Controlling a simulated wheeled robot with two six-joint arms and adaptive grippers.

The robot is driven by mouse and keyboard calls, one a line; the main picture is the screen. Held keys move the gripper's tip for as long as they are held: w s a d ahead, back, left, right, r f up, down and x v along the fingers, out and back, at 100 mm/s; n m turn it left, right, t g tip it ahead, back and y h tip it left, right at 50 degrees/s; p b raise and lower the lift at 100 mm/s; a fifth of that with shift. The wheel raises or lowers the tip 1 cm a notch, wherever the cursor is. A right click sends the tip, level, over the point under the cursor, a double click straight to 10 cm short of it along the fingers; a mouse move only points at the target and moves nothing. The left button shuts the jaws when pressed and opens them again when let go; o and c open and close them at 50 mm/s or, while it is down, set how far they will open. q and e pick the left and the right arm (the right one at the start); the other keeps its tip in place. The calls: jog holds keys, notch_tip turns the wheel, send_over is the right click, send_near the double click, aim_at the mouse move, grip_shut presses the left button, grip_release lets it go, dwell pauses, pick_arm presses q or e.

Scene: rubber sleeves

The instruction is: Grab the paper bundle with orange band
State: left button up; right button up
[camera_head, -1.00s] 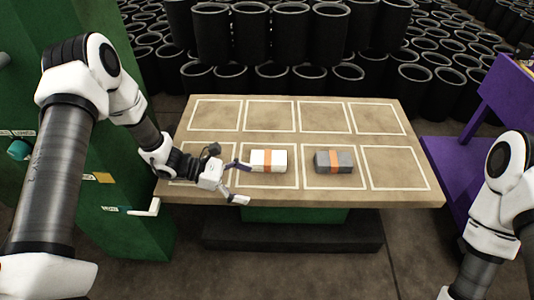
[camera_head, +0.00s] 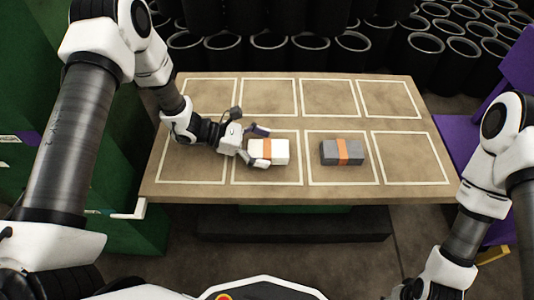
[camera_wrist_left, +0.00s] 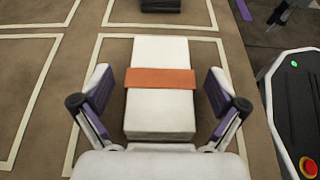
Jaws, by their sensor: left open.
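The white paper bundle with an orange band (camera_head: 282,152) lies flat in a front-row marked square of the table. It also fills the middle of the left wrist view (camera_wrist_left: 160,112), with the band across it. My left gripper (camera_head: 260,146) is open, with one finger on each side of the bundle. In the left wrist view (camera_wrist_left: 160,92) gaps show between both fingers and the bundle's sides. My right arm (camera_head: 462,240) is at the lower right, away from the table; its gripper is not clearly seen.
A grey block with an orange band (camera_head: 328,153) lies in the square to the right. The brown table (camera_head: 300,192) has white outlined squares, and its back row is empty. Several black rubber sleeves (camera_head: 352,50) stand behind it. A purple structure (camera_head: 458,135) is at the right.

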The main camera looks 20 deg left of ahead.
pick_arm(q)
jog(key=shift+w+d+f, duration=0.15)
jog(key=shift+d+f, duration=0.1)
jog(key=shift+d, duration=0.35)
jog(key=c, duration=1.3)
jog(key=shift+o, duration=0.2)
jog(key=shift+r, duration=0.1)
